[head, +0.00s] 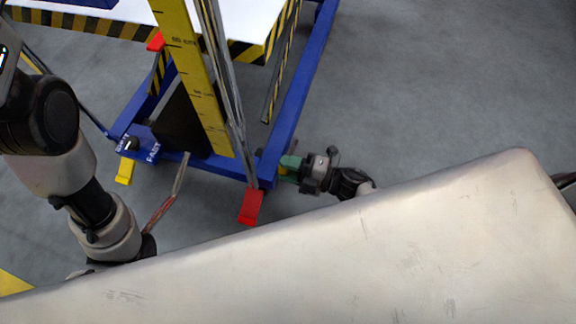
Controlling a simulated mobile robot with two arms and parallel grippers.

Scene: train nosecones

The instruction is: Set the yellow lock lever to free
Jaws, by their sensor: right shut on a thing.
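A yellow lever (124,171) sticks out low at the front left corner of the blue cart frame (295,90). I cannot tell its setting from here. My right gripper (299,166) is at the frame's front right corner, well to the right of that lever. It is shut on a green lever (290,161); the fingertips are small and partly hidden. My left arm comes in from the left, near the yellow lever, and its gripper is out of sight behind the large pale surface.
A red lever (251,207) sticks out at the front of the frame. A yellow ruler-like upright (195,75) rises from the cart. A large pale surface (330,260) fills the foreground and hides the floor there. Grey floor (440,80) is clear at right.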

